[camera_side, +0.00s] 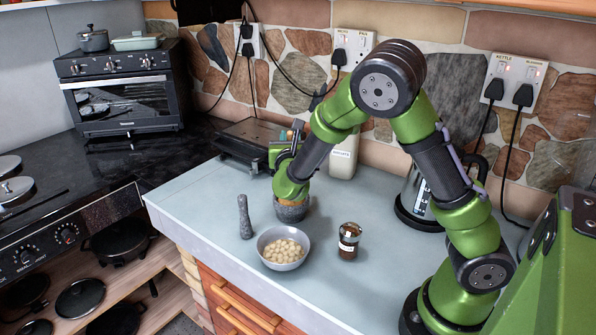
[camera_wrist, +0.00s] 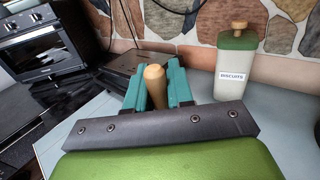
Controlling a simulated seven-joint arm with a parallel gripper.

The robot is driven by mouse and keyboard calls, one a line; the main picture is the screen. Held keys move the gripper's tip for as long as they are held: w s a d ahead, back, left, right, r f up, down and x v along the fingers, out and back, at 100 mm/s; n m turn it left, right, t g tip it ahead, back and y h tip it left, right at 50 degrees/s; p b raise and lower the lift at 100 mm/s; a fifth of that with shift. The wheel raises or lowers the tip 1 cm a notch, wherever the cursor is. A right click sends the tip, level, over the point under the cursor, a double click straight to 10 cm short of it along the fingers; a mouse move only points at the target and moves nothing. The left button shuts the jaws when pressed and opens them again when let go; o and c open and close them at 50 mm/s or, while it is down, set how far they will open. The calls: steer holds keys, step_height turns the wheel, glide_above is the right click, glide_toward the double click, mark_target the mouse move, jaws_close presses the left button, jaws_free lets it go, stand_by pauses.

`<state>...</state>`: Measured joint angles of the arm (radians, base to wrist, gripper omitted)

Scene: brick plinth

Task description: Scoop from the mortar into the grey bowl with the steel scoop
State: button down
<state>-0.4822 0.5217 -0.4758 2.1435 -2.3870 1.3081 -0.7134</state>
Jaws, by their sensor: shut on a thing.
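The grey bowl (camera_side: 284,262) sits near the counter's front edge and holds many pale, round pieces. The stone mortar (camera_side: 291,213) stands behind it; my arm's wrist covers part of its top, and its contents are hard to make out. My gripper (camera_wrist: 157,88) is shut on a pale wooden handle (camera_wrist: 155,80), which I take as the steel scoop's; it stands nearly upright between the teal fingers. The scoop's steel part is hidden in both views. In the side view my gripper is behind and above the mortar, largely hidden by my wrist.
A biscuits canister (camera_side: 344,158), black grill (camera_side: 247,142) and kettle (camera_side: 415,197) line the wall. The counter (camera_side: 195,207) is clear at left.

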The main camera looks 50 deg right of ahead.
steer(key=shift+r, duration=0.15)
steer(key=w+a+f, duration=0.1)
steer(key=a, duration=0.8)
steer(key=s+a+f+m+g+h, duration=0.2)
steer(key=s+a+m+g, duration=0.3)
steer(key=s+g, duration=0.3)
steer(key=shift+s+a+m+g+h, duration=0.15)
steer(key=shift+s+m+g+h, duration=0.2)
steer(key=shift+m+h, duration=0.35)
